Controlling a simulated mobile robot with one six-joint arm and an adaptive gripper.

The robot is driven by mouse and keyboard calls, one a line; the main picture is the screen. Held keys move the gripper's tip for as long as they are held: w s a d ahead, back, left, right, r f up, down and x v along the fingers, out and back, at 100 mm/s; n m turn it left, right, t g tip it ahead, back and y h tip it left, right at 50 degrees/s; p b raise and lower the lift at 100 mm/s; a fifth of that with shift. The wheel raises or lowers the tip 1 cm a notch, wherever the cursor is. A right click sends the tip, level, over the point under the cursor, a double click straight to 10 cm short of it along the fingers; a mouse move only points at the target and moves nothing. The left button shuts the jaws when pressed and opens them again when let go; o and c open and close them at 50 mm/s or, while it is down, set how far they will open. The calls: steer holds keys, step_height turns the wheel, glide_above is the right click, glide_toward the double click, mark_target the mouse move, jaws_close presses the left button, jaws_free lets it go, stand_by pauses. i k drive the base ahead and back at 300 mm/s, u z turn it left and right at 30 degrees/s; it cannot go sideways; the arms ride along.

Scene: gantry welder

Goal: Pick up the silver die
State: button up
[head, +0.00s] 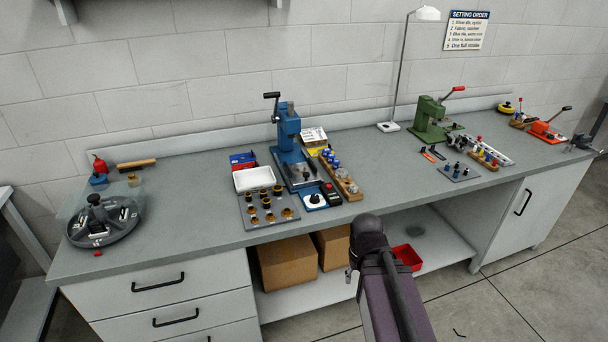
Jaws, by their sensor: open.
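No single silver die can be told for certain at this size. Small silver-looking pieces show in the wooden rack (348,186) right of the blue press (288,132). More small dark, blue and metallic pieces stand on a grey plate (460,172) in front of the green press (430,118). A grey plate (250,224) at the front holds several black and brass-coloured round pieces. A dark round carousel (75,232) with metallic pieces stands at the left end. My arm rises from the bottom centre, before the bench; my gripper does not show.
The grey bench (200,190) runs along the wall. A white tray (254,178) stands behind the front plate. A tall lamp (389,126) stands at the back. A red lever tool (546,132) and a vise (584,143) are at the right. The bench centre is bare.

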mark_target(299, 166)
steer(key=k, duration=1.1)
steer(key=z, duration=0.35)
steer(key=i, duration=1.85)
steer(key=u, duration=0.6)
steer(key=i, duration=0.4)
steer(key=u, duration=0.25)
